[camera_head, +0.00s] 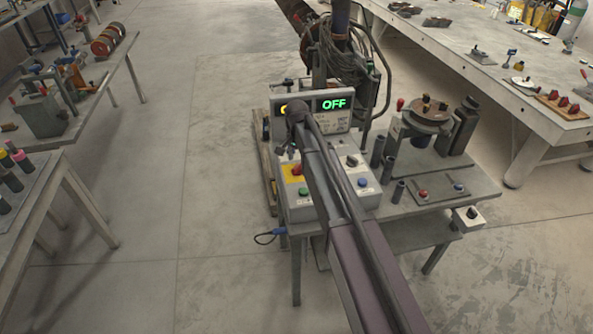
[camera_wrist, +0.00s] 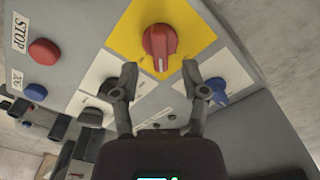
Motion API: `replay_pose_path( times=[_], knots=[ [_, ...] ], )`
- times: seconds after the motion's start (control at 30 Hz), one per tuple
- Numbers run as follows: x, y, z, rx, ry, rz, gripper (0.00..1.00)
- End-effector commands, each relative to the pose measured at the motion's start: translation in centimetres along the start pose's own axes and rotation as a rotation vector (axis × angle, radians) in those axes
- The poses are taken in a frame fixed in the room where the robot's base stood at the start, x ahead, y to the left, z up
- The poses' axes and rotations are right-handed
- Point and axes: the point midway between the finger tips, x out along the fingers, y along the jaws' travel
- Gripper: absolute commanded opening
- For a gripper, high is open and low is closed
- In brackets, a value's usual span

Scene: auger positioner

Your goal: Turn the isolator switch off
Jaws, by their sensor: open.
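The isolator switch appears to be the red rotary knob (camera_wrist: 160,42) on a yellow plate (camera_wrist: 122,38), top centre in the wrist view. Its white mark points down the picture, toward my gripper. The knob also shows in the head view (camera_head: 297,169), on the sloped front of the grey control box (camera_head: 299,213). My gripper (camera_wrist: 160,72) is open and empty. Its two fingertips are apart, just below the knob in the wrist view, one to each side, not around it. In the head view my arm crosses the box and hides part of its panel. A display (camera_head: 334,104) reads OFF in green.
Near the knob are a black knob (camera_wrist: 104,90), a blue knob (camera_wrist: 217,88), a red button (camera_wrist: 43,51) labelled STOP and a blue button (camera_wrist: 36,92). Dark cylinders (camera_head: 378,151) and a round fixture (camera_head: 427,113) stand right of the box. Open floor (camera_head: 225,230) lies left.

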Motion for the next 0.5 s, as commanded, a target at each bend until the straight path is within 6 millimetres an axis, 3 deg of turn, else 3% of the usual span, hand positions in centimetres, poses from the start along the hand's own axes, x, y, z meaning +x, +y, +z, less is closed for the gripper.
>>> replay_pose_path(
  times=[0.2,0.5],
  knots=[
    [2.1,0.0,0.0,0.000,0.000,0.000,0.57],
    [3.5,0.0,0.0,0.000,0.000,0.000,0.57]
  ],
)
